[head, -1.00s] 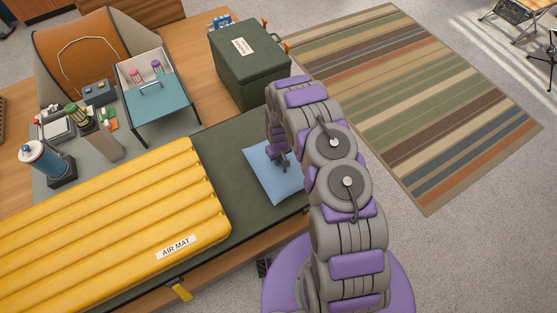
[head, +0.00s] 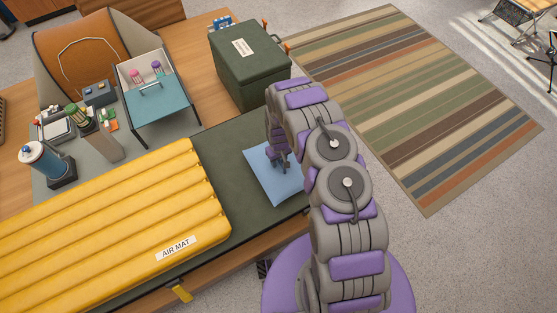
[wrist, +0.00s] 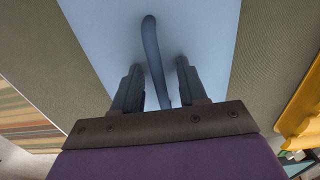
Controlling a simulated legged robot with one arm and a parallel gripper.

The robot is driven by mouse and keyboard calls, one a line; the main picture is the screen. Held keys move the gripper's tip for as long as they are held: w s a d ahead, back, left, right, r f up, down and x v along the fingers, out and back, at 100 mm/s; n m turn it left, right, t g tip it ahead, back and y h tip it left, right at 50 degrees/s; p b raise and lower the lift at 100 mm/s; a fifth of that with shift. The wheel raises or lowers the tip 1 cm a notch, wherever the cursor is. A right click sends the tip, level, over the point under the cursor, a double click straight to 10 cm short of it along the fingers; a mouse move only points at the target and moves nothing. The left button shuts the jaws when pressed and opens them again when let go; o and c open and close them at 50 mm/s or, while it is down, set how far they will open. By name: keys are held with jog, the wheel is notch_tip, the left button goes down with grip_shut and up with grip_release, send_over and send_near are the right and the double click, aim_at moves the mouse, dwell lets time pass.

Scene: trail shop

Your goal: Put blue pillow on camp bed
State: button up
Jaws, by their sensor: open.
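The light blue pillow (head: 284,190) lies flat on a dark green padded surface (head: 222,155), which looks like the camp bed, beside the yellow mat. The pillow fills the middle of the wrist view (wrist: 95,25), with a darker blue upright strap or handle (wrist: 152,50) on it. My gripper (head: 281,163) is low over the pillow. In the wrist view my gripper (wrist: 158,68) is open, its two fingers on either side of the handle with gaps visible. My arm hides the pillow's right edge in the head view.
A yellow mat (head: 110,225) labelled AIR MAT covers the left of the green surface. A green box (head: 250,75) stands behind the pillow. A teal-fronted case (head: 160,105), a blue bottle (head: 48,160) and an orange chair-like item (head: 85,50) stand at left. A striped rug (head: 410,100) lies right.

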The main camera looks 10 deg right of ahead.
jog(key=s+d+r+m+p, duration=0.1)
jog(key=s+r, duration=0.1)
jog(key=r, duration=1.2)
jog(key=s+d+r+p, duration=0.1)
jog(key=s+r, duration=0.1)
jog(key=r, duration=1.1)
jog(key=s+r+m, duration=0.1)
jog(key=s+r, duration=0.9)
jog(key=r, duration=0.5)
jog(key=s+r+g, duration=0.1)
jog(key=s+r, duration=0.4)
jog(key=s, duration=0.7)
jog(key=s+r+m, duration=0.1)
jog(key=s+r, duration=0.4)
jog(key=s, duration=0.8)
jog(key=shift+r+m+g, duration=0.25)
jog(key=shift+m+g, duration=0.05)
jog(key=shift+g, duration=0.1)
